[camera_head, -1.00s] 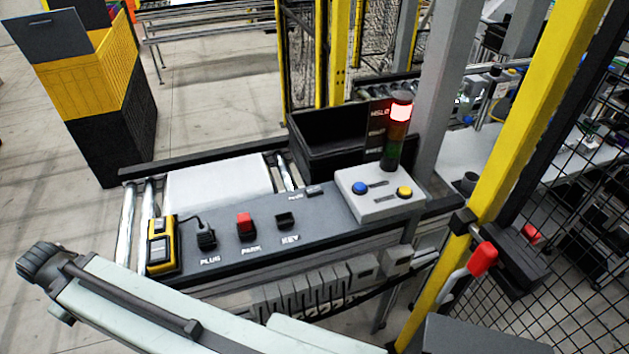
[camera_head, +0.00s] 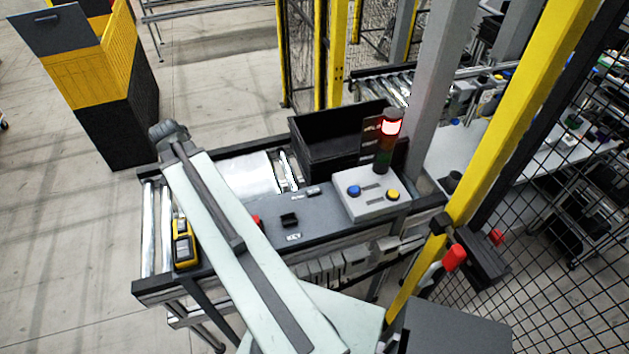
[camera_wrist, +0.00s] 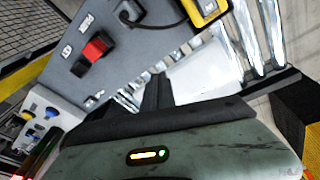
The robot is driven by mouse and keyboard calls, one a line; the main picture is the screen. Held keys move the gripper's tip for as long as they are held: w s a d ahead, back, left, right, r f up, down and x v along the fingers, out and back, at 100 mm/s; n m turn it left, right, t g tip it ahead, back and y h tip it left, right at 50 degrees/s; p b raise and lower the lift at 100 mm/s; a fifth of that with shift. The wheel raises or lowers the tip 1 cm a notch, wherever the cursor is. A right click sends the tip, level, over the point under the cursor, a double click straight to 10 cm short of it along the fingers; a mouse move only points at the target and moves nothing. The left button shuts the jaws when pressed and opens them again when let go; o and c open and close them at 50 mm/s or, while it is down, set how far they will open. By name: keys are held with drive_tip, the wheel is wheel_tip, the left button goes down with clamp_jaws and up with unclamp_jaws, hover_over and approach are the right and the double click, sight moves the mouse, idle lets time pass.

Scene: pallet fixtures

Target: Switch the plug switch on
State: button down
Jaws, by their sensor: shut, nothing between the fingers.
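In the head view my arm covers the plug switch. The grey panel (camera_head: 335,222) carries it, along with a red PARK switch (camera_wrist: 96,46) on a black base and a black KEY switch (camera_head: 289,219). I cannot tell the plug switch's setting.
The yellow device (camera_head: 183,245) stands at the panel's left end by rollers (camera_head: 155,230). A black bin (camera_head: 325,140), a box with blue and yellow buttons (camera_head: 372,192) and a stack light with red lit (camera_head: 390,135) stand behind. A yellow post (camera_head: 510,130) rises at right.

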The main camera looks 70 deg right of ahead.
drive_tip(key=s+d+m+g, duration=0.1)
drive_tip(key=s+d+m, duration=0.6)
drive_tip(key=s+d, duration=0.55)
drive_tip(key=m+g, duration=0.2)
drive_tip(key=m, duration=0.4)
hover_over(319, 189)
drive_tip(key=w+a, duration=0.3)
drive_tip(key=w, duration=0.1)
drive_tip(key=shift+r, duration=0.45)
drive_tip(key=shift+f, duration=0.1)
drive_tip(key=b+x, duration=0.9)
drive_tip(key=w+b+x, duration=0.1)
drive_tip(key=b+x, duration=0.3)
drive_tip(key=shift+f, duration=0.55)
drive_tip(key=shift+d, duration=0.1)
drive_tip(key=shift+r, duration=0.1)
drive_tip(key=shift+s+f+t, duration=0.15)
drive_tip(key=shift+f+t, duration=0.05)
drive_tip(key=shift+t, duration=0.2)
